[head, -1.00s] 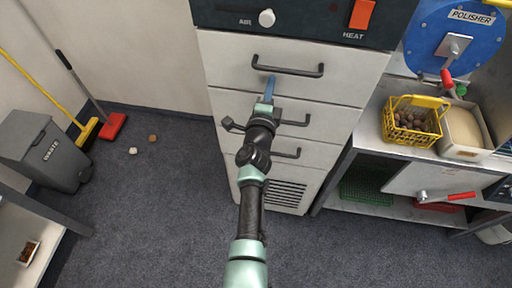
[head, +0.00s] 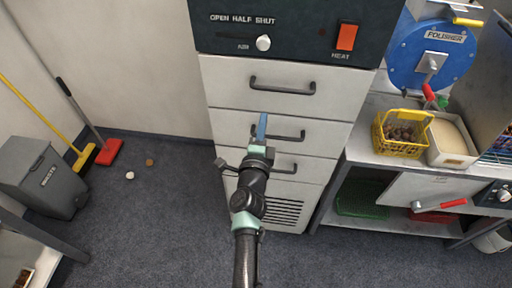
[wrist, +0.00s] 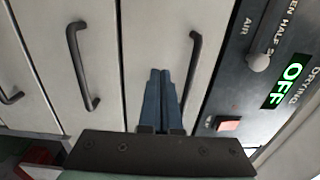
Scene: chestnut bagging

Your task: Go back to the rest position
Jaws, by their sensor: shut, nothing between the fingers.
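My gripper (head: 262,126) is shut and empty in the head view, its blue fingers in front of the drawer fronts of the white cabinet (head: 225,75). In the wrist view the two blue fingers (wrist: 160,92) lie side by side, pointing at the cabinet front. The top drawer handle (head: 282,86) is above the fingertips in the head view. The middle drawer handle (head: 290,135) is partly hidden behind my gripper. I cannot tell the exact gap between the fingertips and the cabinet.
A yellow basket (head: 382,145) of chestnuts and a sand-coloured tray (head: 453,138) stand on the bench at right. A waste bin (head: 40,180) and brooms stand at left. Two small round things (head: 130,175) lie on the clear floor.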

